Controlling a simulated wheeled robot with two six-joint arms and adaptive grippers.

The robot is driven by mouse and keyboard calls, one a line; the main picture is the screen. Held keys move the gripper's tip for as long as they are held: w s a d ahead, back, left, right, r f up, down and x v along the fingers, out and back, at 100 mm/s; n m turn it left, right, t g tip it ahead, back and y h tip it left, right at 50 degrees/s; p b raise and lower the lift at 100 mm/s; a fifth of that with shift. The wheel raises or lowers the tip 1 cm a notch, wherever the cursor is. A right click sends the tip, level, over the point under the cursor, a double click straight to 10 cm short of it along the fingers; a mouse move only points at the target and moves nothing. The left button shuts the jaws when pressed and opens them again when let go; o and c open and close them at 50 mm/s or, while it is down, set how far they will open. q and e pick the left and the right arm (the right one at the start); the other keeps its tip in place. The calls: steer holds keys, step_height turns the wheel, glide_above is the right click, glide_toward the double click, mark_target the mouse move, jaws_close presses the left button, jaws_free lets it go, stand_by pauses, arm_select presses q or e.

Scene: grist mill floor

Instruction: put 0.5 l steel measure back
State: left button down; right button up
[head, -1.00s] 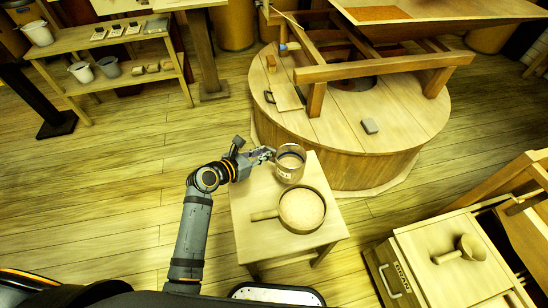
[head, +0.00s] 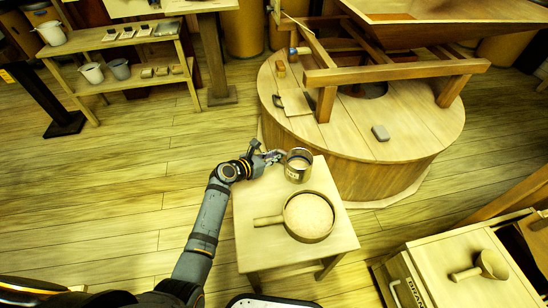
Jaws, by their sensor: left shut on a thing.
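The steel measure (head: 298,170) is a small grey metal cup with a dark label on its side. It is upright at the far edge of a small wooden table (head: 255,240), and I cannot tell whether it touches the top or is just above it. My left gripper (head: 277,157) comes in from the left and is shut on the measure's left side. The fingers are small and partly hidden against the cup. My right gripper is not in view.
A round wooden sieve or pan with a handle (head: 308,217) lies on the small table. Behind stands the round millstone casing (head: 350,150). A shelf (head: 130,85) with pails is at the upper left. A scoop (head: 484,266) lies on a chest at the right. Floor on the left is clear.

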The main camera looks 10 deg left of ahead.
arm_select(q)
steer(key=c, duration=1.4)
jaws_free()
steer(key=shift+o, duration=0.2)
steer(key=shift+s+a+r, duration=0.2)
steer(key=shift+s+a, duration=0.05)
steer(key=p+v, duration=0.3)
steer(key=v, duration=0.8)
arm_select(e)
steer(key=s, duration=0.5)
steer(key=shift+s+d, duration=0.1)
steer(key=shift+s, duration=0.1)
arm_select(q)
steer(key=shift+s, duration=0.1)
